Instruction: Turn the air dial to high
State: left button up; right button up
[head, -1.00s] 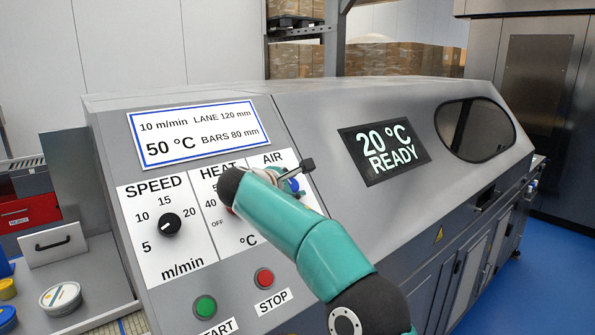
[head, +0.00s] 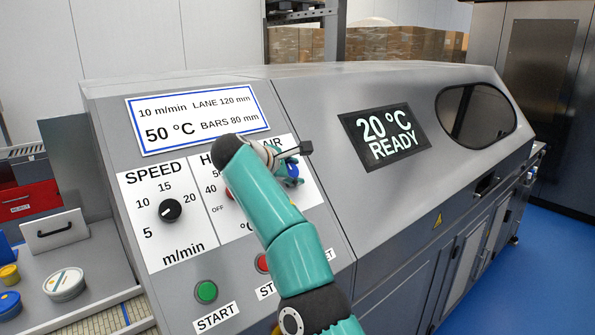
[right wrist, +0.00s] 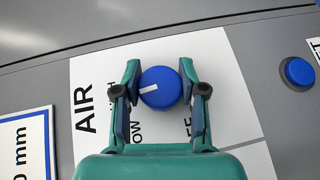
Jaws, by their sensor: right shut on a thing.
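The air dial (right wrist: 165,90) is a round blue knob with a white pointer line, on a white label panel. In the right wrist view its pointer aims left, between the partly hidden LOW label and a label ending in H. My right gripper (right wrist: 160,98) is shut on the dial, one finger on each side. In the head view the blue dial (head: 293,170) is partly covered by my right gripper (head: 286,176). My arm hides much of the HEAT section and part of the AIR lettering. My left gripper is in neither view.
The black speed dial (head: 170,211) is left on the same sloped panel. A display (head: 384,137) reads 20 °C READY. Tubs (head: 65,284) stand at lower left.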

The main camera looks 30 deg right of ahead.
jog(key=shift+w+a+f, duration=0.1)
jog(key=shift+a+f, duration=0.1)
jog(key=o, duration=1.2)
jog(key=shift+a+r, duration=0.1)
jog(key=shift+c, duration=0.2)
jog(key=v, duration=1.1)
jog(key=shift+s+a+r, duration=0.25)
